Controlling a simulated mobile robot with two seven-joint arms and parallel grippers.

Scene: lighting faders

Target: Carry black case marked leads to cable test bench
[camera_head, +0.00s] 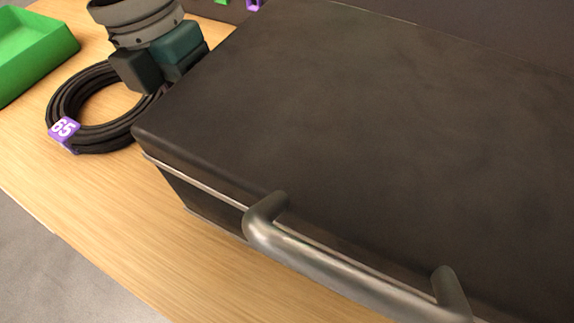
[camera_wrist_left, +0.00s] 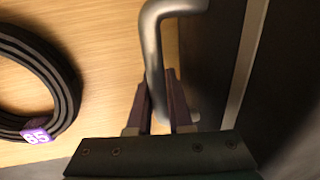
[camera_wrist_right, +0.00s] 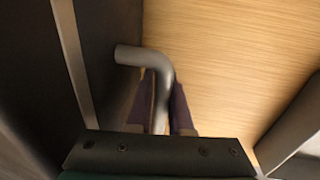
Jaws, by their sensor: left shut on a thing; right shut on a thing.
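The large black case (camera_head: 330,110) fills the middle and right of the head view, its lid shut, with a pale metal seam. A grey bar handle (camera_head: 350,270) on its near side is free. No marking shows on the visible faces. My left gripper (camera_wrist_left: 158,82) is shut on a grey handle (camera_wrist_left: 153,45) beside the case. In the head view its body stands at the case's left side, fingers hidden. My right gripper (camera_wrist_right: 163,82) is shut on another handle (camera_wrist_right: 130,54), beside the case; it is outside the head view. I cannot tell whether the case touches the wood.
A coiled black cable (camera_head: 85,145) with a purple 65 tag (camera_head: 63,130) lies left of the case, close to my left gripper. A green tray (camera_head: 35,50) is at the far left. The wooden surface (camera_head: 110,235) is clear along its front edge.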

